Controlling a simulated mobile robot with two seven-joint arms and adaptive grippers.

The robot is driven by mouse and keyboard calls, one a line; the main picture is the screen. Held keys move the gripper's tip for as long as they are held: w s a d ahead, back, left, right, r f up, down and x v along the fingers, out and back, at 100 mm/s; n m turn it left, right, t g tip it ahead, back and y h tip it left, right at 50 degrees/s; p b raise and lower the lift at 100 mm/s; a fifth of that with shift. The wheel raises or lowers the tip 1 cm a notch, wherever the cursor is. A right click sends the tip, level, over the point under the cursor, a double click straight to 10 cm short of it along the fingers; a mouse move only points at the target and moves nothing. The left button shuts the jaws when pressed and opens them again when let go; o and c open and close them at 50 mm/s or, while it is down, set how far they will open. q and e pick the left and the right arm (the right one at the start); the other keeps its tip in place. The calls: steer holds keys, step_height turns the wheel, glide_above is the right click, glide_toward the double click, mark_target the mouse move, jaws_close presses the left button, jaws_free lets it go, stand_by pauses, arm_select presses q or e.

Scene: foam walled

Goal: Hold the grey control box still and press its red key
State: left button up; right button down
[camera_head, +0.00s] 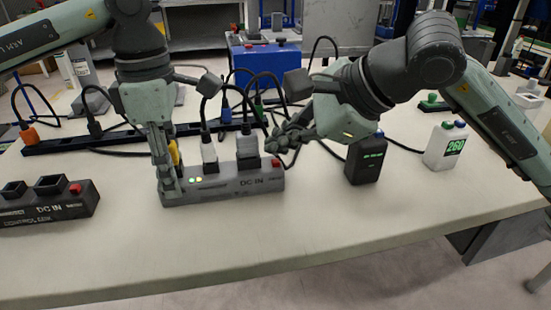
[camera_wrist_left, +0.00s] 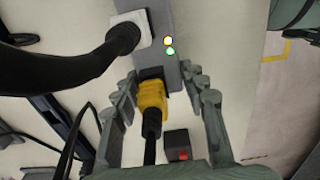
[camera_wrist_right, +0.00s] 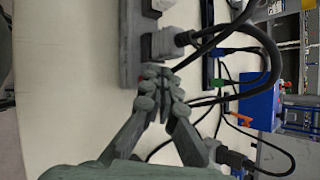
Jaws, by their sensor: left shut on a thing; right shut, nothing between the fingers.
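The grey control box (camera_head: 230,187) stands on the bench with plugs in its top. My left gripper (camera_head: 170,188) is shut on its left end; in the left wrist view the fingers (camera_wrist_left: 162,100) lie either side of the box (camera_wrist_left: 178,75) and a yellow plug (camera_wrist_left: 152,97). The box's red key (camera_head: 276,162) is at its right end. My right gripper (camera_head: 276,142) is shut and empty just above that end. In the right wrist view its fingertips (camera_wrist_right: 162,88) largely cover the key. I cannot tell whether they touch it.
A darker box (camera_head: 45,208) with another red key (camera_head: 75,188) stands at the left. Cables and a black strip (camera_head: 70,142) lie behind. The front bench strip is clear.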

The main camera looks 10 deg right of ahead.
steer(key=shift+r, duration=2.6)
arm_select(q)
steer(key=o, duration=1.4)
steer(key=shift+r, duration=0.1)
